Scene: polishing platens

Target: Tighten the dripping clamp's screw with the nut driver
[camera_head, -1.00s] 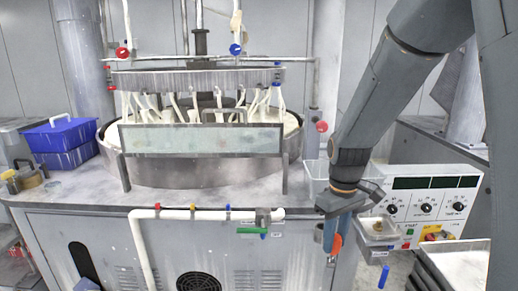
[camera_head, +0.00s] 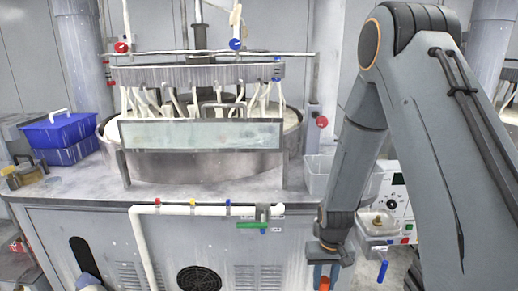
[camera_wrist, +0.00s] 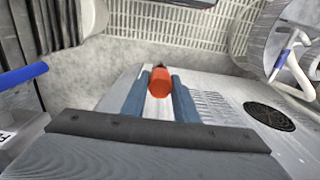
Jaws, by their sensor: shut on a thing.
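My gripper (camera_head: 326,272) is in front of the machine cabinet's right end, low in the head view. Its blue fingers are shut on an orange-red cylinder (camera_head: 324,284), which looks like the nut driver's handle; it also shows between the fingers in the wrist view (camera_wrist: 160,80). The driver's far end is not clear. A white pipe (camera_head: 137,235) along the cabinet front carries a red clamp (camera_head: 157,205), a yellow clamp (camera_head: 193,204) and a blue clamp (camera_head: 228,205), left of my gripper and apart from it. I cannot make out a drip or a screw.
A blue handle (camera_head: 382,271) hangs below a small tray (camera_head: 377,222) right of my gripper. A clear bin (camera_head: 318,175) stands on the bench behind my arm.

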